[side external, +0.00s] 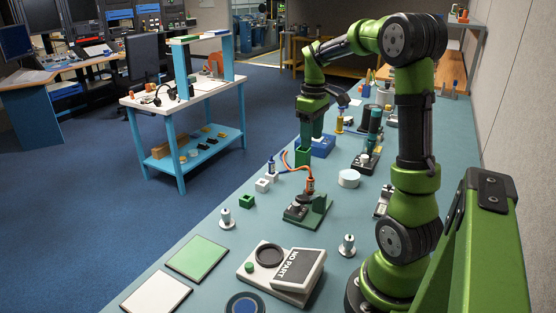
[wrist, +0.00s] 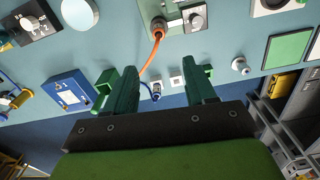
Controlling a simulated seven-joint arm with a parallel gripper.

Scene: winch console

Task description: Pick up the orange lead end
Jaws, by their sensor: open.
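The orange lead shows in the wrist view with its orange plug end (wrist: 158,30) at a grey-and-green unit near the top. The cable curves down toward my gripper's left finger, where the finger may hide part of it. In the side view the orange plug end (side external: 309,186) stands upright at the small green-based unit (side external: 318,212), and the cable arcs up and left toward my gripper (side external: 303,158). My gripper is open, above the bench and apart from the plug. In the wrist view its fingers (wrist: 163,75) are spread wide with nothing held between them.
A blue plug (side external: 270,165) stands by small white blocks (side external: 263,185) and a green block (side external: 247,201). A blue box (side external: 323,145) lies beyond my gripper. A white round disc (side external: 348,178) is right of the orange plug. Metal knobs and a NO PART box (side external: 298,272) are nearer the camera.

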